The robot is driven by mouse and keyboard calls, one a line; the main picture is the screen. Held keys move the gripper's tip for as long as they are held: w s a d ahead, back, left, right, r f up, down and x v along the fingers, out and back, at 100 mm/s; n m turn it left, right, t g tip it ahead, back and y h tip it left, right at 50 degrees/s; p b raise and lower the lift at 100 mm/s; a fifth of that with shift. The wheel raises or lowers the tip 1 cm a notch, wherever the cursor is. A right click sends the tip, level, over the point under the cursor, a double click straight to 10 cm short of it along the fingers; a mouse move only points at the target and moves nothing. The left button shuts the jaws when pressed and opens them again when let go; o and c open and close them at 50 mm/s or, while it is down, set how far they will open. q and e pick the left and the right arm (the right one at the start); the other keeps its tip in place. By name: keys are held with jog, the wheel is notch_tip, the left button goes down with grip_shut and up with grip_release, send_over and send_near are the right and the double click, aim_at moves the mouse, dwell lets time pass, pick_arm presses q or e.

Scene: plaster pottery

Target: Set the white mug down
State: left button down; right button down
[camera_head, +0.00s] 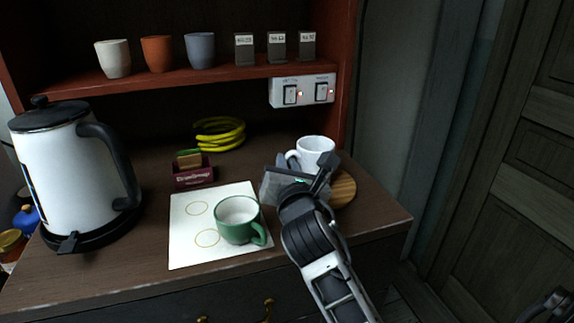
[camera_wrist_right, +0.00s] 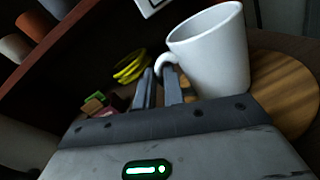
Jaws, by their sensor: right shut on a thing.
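The white mug (camera_head: 316,149) is upright or nearly so at the back right of the counter, by the round wooden board (camera_head: 343,190). My right gripper (camera_head: 293,171) reaches it from the front and is shut on its handle. In the right wrist view, the fingers (camera_wrist_right: 160,80) meet the handle of the mug (camera_wrist_right: 212,52), with the board (camera_wrist_right: 285,92) behind and below. The mug's base is hidden by the gripper, so I cannot tell whether it touches the board. My left gripper is not in view.
A green mug (camera_head: 238,222) stands on a white sheet with ring marks (camera_head: 185,245), left of my right arm. A kettle (camera_head: 62,165) stands at left. A dark red box (camera_head: 192,178) and yellow coil (camera_head: 219,133) lie behind. A shelf (camera_head: 180,83) with cups hangs above.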

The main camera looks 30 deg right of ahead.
jog(key=c, duration=1.5)
grip_release()
jog(key=shift+r, duration=0.1)
jog(key=b+v, duration=0.1)
jog(key=v, duration=0.9)
jog(key=shift+s+a, duration=0.15)
jog(key=shift+s, duration=0.15)
jog(key=shift+s+a, duration=0.25)
jog(key=shift+s, duration=0.4)
